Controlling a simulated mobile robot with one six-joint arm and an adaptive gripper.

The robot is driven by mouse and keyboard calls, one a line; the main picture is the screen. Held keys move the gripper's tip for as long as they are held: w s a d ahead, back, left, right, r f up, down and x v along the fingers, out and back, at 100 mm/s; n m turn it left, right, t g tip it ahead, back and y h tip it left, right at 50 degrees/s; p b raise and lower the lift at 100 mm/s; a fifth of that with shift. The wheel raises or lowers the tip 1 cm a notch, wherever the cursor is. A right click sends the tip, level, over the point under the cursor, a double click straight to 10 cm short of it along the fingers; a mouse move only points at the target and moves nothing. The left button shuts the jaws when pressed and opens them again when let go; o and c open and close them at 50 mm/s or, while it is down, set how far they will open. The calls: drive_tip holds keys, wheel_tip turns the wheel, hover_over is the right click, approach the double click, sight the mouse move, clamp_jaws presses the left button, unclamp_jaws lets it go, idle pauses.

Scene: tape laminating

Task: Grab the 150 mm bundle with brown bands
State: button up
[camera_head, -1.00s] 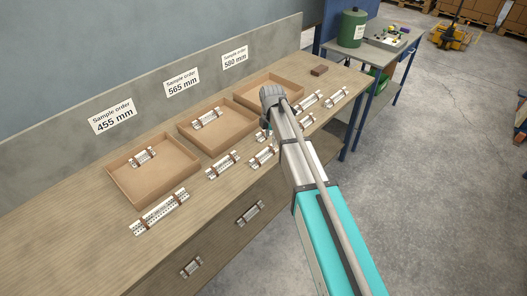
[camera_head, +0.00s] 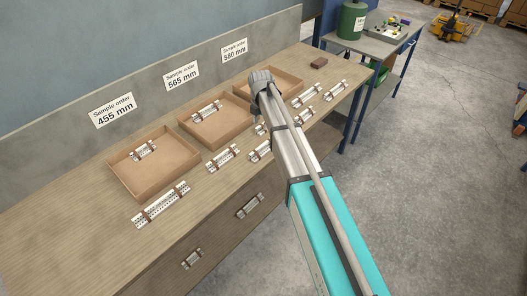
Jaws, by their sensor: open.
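Several white slatted bundles with dark or brownish bands lie on the wooden bench. A long one (camera_head: 160,205) is at the front left, with shorter ones in the middle (camera_head: 222,158) and (camera_head: 260,150). More lie at the right: one bundle (camera_head: 304,117), another (camera_head: 306,95) and another (camera_head: 335,90). I cannot read their lengths, and band colours are hard to tell apart. My gripper (camera_head: 257,112) is above the bench by the right box, beyond the middle bundles, mostly hidden behind my wrist. I see nothing held in it. A bundle (camera_head: 262,128) is partly hidden beside my arm.
Three open cardboard boxes stand along the back panel: left (camera_head: 190,168), middle (camera_head: 240,127) and right (camera_head: 285,73). The left and middle boxes each hold a bundle. A small brown block (camera_head: 319,63) lies at the far right.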

sight(262, 146)
drive_tip(key=shift+f+b, duration=3.75)
drive_tip(key=shift+f, duration=0.25)
drive_tip(key=shift+f, duration=0.15)
drive_tip(key=shift+d+f+b, duration=0.2)
drive_tip(key=shift+f+b, duration=2.25)
drive_tip(key=shift+b, duration=0.15)
drive_tip(key=shift+s, duration=0.1)
clamp_jaws()
